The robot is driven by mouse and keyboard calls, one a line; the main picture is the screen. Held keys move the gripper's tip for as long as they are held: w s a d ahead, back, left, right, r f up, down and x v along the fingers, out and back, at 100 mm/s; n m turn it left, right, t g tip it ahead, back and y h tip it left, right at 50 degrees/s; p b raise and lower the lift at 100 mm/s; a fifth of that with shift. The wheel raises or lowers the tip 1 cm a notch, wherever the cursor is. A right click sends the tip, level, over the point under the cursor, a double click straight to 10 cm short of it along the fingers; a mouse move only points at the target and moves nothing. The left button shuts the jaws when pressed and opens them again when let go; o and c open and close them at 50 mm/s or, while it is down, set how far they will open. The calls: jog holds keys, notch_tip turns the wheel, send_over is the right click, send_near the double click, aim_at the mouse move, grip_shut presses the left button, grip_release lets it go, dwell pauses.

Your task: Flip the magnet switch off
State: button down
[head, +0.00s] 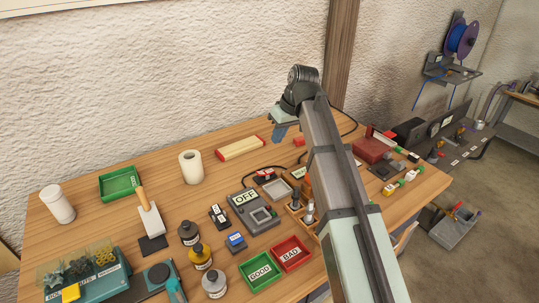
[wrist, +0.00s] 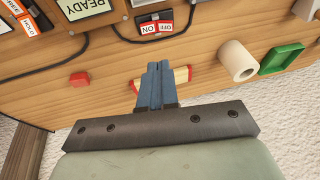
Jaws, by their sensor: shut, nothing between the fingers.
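My gripper (head: 280,132) is shut and empty, held above the back of the table. Its blue fingers are together in the wrist view (wrist: 157,68). A black and red rocker switch (head: 265,175) lies on the table in front of it; in the wrist view this switch (wrist: 152,22) carries OFF and ON labels and stands apart from the fingertips. A black and white switch (head: 218,214) lies further left, beside a grey device (head: 262,219) whose display reads OFF. I cannot read which switch is the magnet's, nor its rocker position.
A white roll (head: 191,167) and a green tray (head: 119,184) stand left. Black cables cross the table. My arm hides part of the right side.

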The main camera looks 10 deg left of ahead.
send_over(262, 174)
jog(key=d, duration=0.2)
jog(key=f, duration=1.1)
jog(key=shift+w+a+f, duration=0.15)
jog(key=shift+w+a, duration=0.1)
jog(key=shift+s+a+f, duration=0.2)
jog(key=shift+a+f, duration=0.05)
jog(key=shift+f, duration=0.45)
jog(key=shift+s+a+f+t+h, duration=0.4)
jog(key=shift+s+f+t+h, duration=0.1)
jog(key=shift+f+t+h, duration=0.15)
jog(key=shift+w+r, duration=0.15)
jog(key=shift+w+d, duration=0.15)
jog(key=shift+d, duration=0.05)
jog(key=shift+w+d+r, duration=0.15)
jog(key=shift+w+d, duration=0.25)
jog(key=shift+r, duration=0.1)
